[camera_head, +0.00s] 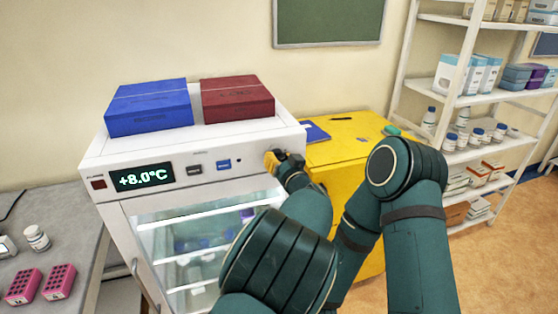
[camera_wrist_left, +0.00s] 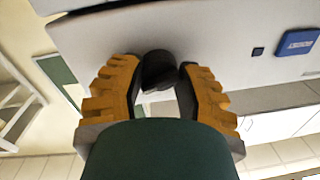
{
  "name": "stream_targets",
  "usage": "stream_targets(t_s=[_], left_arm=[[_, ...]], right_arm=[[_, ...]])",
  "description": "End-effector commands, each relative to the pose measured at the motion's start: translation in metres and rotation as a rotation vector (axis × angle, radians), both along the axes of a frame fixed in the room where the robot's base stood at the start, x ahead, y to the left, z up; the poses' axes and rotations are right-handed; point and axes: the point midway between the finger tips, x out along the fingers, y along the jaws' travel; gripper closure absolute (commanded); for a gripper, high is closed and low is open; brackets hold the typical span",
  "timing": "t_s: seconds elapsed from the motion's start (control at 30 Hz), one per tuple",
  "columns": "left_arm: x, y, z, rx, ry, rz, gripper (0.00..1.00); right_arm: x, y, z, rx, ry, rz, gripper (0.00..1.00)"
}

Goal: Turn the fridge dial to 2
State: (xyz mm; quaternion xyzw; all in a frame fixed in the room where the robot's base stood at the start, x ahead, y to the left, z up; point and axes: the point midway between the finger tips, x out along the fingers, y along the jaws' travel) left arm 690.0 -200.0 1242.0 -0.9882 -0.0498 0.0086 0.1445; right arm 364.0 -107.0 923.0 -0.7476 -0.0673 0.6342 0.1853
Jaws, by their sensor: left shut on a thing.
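The white fridge (camera_head: 225,180) stands left of centre in the head view, with a display (camera_head: 141,177) reading +8.0°C. My left gripper (camera_head: 283,160), with yellow fingers, is at the right end of its front panel. In the left wrist view the fingers of my left gripper (camera_wrist_left: 157,78) stand on both sides of a dark round dial (camera_wrist_left: 158,69) and are shut on it. The gripper mostly hides the dial in the head view, and I cannot read any marks or its setting. My right gripper is not in view.
A blue box (camera_head: 148,107) and a red box (camera_head: 237,99) lie on the fridge top. A yellow cabinet (camera_head: 345,150) stands right of the fridge. A grey bench (camera_head: 70,225) is at left, shelves (camera_head: 470,145) at right.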

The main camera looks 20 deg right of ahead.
Motion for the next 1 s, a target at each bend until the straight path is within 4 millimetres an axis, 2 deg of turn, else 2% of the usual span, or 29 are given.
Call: stream_targets(t_s=[0.27,1.0], left_arm=[[0.001,0.000,-0.001,-0.168,-0.008,0.000,1.00],[0.001,0.000,0.000,-0.866,-0.033,-0.001,1.00]], right_arm=[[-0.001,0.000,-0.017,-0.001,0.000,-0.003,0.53],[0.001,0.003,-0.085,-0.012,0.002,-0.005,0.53]])
